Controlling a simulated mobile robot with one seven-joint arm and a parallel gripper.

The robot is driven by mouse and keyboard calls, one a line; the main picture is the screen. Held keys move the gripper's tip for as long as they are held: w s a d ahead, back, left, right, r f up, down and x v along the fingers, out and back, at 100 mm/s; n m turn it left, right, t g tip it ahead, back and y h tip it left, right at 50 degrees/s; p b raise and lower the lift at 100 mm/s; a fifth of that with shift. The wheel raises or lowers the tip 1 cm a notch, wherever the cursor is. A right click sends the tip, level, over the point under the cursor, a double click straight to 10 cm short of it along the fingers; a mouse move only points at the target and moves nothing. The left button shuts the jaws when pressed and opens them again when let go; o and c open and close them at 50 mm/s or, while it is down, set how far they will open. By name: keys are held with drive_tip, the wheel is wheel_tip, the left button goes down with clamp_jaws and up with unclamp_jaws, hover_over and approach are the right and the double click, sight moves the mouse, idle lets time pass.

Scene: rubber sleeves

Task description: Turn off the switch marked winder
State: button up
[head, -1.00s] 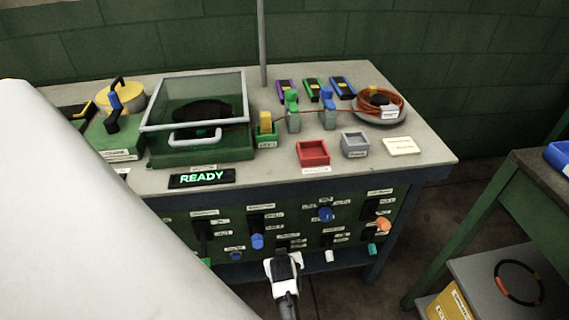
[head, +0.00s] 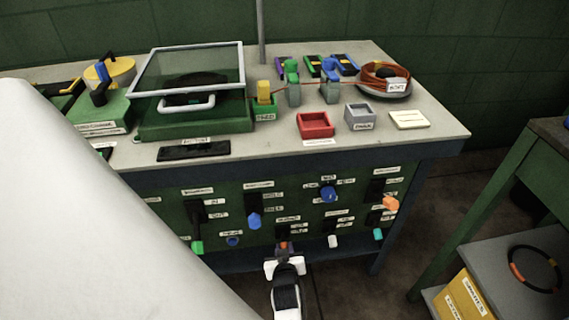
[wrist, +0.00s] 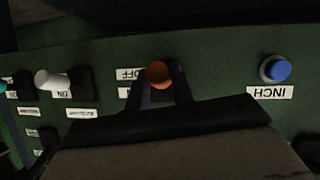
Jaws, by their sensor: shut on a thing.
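My gripper (head: 285,262) is at the lower middle of the green control panel (head: 358,218) in the head view. In the wrist view, its two dark fingers are shut around a switch with an orange-brown knob (wrist: 158,73). The knob stands level with a label reading OFF (wrist: 130,74), upside down in this view. A second label beside it is partly covered. The switch's name plate is hidden in the wrist view and too small to read in the head view, so I cannot confirm the winder marking.
A white-knobbed switch (wrist: 52,80) and a blue button marked INCH (wrist: 275,69) flank the held switch. Blue, green and orange knobs (head: 390,203) crowd the panel. A dark display (head: 194,150) lies on the bench top. A green side table (head: 470,215) stands at right.

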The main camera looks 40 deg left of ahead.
drive_tip(key=o, duration=1)
